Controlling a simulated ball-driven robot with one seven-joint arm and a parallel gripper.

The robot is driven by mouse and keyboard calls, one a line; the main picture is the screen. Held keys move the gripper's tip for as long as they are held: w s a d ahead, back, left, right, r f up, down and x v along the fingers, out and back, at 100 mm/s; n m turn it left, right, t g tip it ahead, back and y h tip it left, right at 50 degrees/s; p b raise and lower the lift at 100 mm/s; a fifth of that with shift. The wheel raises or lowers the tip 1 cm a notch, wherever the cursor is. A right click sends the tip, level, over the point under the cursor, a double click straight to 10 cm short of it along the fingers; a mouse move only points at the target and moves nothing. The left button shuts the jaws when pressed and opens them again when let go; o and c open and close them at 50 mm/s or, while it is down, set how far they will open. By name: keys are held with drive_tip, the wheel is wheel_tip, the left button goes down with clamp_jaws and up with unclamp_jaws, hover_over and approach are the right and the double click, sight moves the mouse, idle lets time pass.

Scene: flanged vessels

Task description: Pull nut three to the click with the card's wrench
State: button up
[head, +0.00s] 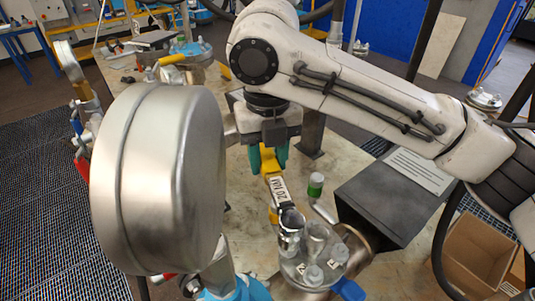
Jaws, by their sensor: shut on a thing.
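My gripper (268,162) has teal fingers shut on the yellow wrench (278,189). The wrench carries a white label that seems to read 20 NM, upside down in this view. Its dark head and silver socket (289,241) reach down to the near flange (292,272). The socket stands at the flange's far left edge and hides whatever is under it. Bolts with nuts (313,274) show on the flange, with small white number tags that I cannot read surely. A card (421,171) with small unreadable text lies on a dark box.
The dark box (385,205) stands right of the flange. Another flange with a yellow tool (172,60) is at the back left. A cardboard box (480,255) is at lower right.

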drive_tip(key=shift+f, duration=0.2)
drive_tip(key=shift+f+b, duration=0.55)
drive_tip(key=shift+f, duration=0.5)
